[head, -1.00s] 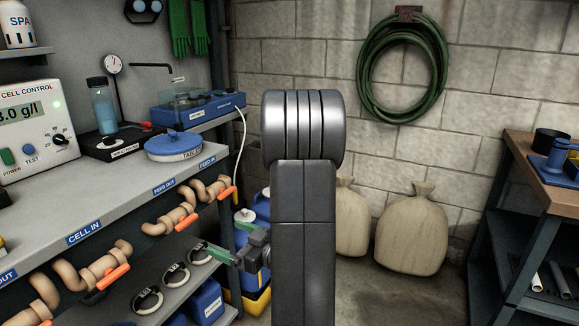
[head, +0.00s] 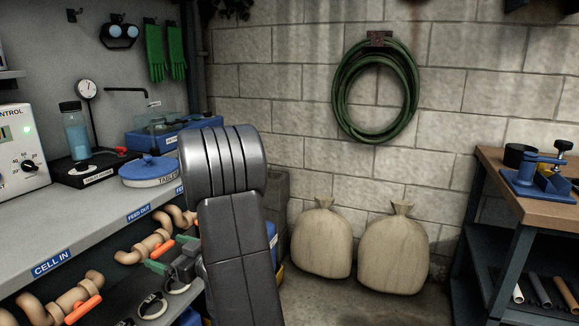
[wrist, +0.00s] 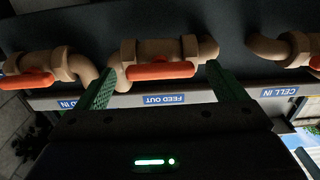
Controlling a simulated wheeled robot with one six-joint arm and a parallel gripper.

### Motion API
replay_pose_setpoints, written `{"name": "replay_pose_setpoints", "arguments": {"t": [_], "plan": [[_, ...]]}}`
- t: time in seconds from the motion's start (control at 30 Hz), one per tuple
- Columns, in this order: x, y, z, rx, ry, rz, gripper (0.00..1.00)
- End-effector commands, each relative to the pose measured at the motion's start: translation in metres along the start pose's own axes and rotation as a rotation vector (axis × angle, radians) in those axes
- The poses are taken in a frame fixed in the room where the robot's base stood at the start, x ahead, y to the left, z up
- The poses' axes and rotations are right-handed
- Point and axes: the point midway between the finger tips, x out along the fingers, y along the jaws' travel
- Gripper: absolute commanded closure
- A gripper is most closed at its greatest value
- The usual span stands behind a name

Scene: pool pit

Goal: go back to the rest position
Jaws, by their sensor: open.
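My gripper (head: 155,256) is at the left front of the head view, beside the pipes under the shelf edge. Its green fingers are apart with nothing between them. In the wrist view the open fingers (wrist: 160,70) frame a beige pipe valve with an orange handle (wrist: 161,70). The FEED OUT label (wrist: 164,99) shows just below that handle. I cannot tell how near the fingers are to the pipe. My arm hides part of the bench and the space behind it.
Several black looped bands, one a strap (head: 152,305), lie on the lower shelf. The grey bench top (head: 60,215) holds instruments. Two sacks (head: 394,254) stand by the wall. A wooden-topped bench (head: 495,172) is at right. The floor between looks clear.

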Motion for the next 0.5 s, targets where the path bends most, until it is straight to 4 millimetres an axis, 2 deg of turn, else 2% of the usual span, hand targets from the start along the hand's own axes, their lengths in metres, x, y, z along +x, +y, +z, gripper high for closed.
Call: {"name": "replay_pose_setpoints", "arguments": {"t": [0.33,0.5], "plan": [[0.001,0.000,0.000,0.000,0.000,0.000,0.09],[-0.010,0.002,0.000,0.000,-0.001,0.004,0.09]]}}
